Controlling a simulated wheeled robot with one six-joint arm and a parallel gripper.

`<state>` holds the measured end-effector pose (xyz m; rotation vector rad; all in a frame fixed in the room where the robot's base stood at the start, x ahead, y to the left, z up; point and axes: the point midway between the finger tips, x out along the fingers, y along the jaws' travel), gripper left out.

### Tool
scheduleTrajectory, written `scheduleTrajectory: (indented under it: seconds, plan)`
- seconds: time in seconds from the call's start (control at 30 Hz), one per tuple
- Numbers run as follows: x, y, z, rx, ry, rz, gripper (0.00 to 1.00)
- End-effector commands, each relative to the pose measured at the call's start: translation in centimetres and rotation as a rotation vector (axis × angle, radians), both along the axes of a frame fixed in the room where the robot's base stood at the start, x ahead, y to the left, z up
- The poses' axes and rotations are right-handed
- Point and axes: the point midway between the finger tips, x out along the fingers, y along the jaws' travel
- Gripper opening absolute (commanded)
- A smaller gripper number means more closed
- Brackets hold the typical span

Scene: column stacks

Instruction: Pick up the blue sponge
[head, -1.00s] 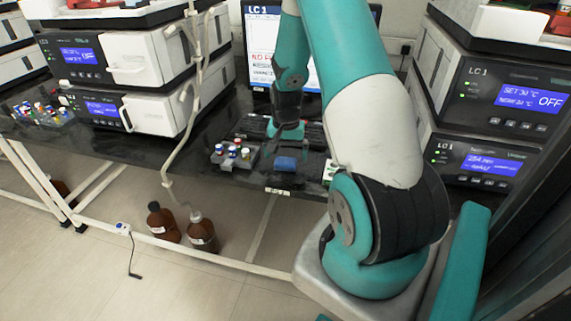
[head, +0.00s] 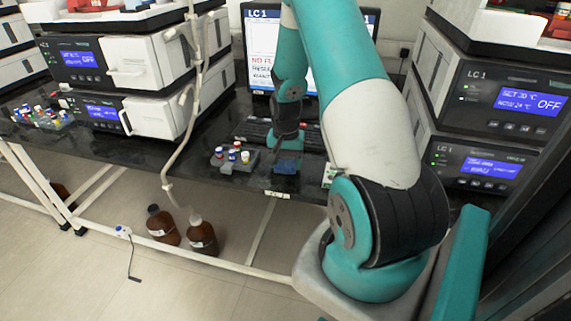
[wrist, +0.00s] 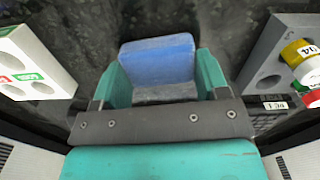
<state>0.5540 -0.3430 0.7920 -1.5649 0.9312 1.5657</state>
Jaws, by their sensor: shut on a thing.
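The blue sponge (wrist: 158,62) is a small block that sits between the two teal fingers of my gripper (wrist: 160,78) in the wrist view. The fingers are shut on its sides, and its front part shows past them. In the head view the sponge (head: 287,165) is at the black bench's front part, with my gripper (head: 287,150) directly over it and pointing down. Whether the sponge touches the bench or is just above it, I cannot tell.
A grey vial rack (head: 233,158) with several capped vials stands just left of the sponge. A white holder (head: 329,175) is just to its right. A keyboard (head: 265,131) and a monitor (head: 258,70) are behind. Instrument stacks flank the bench.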

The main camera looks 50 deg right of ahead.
Motion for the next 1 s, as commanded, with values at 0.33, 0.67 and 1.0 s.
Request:
scheduleTrajectory:
  seconds: [0.33,0.67,1.0]
  plan:
    - [0.1,-0.1,5.7,-0.006,-0.006,0.0,0.46]
    - [0.1,-0.1,15.4,-0.004,-0.005,0.0,0.46]
    - [0.0,0.0,19.7,0.0,-0.001,0.0,0.46]
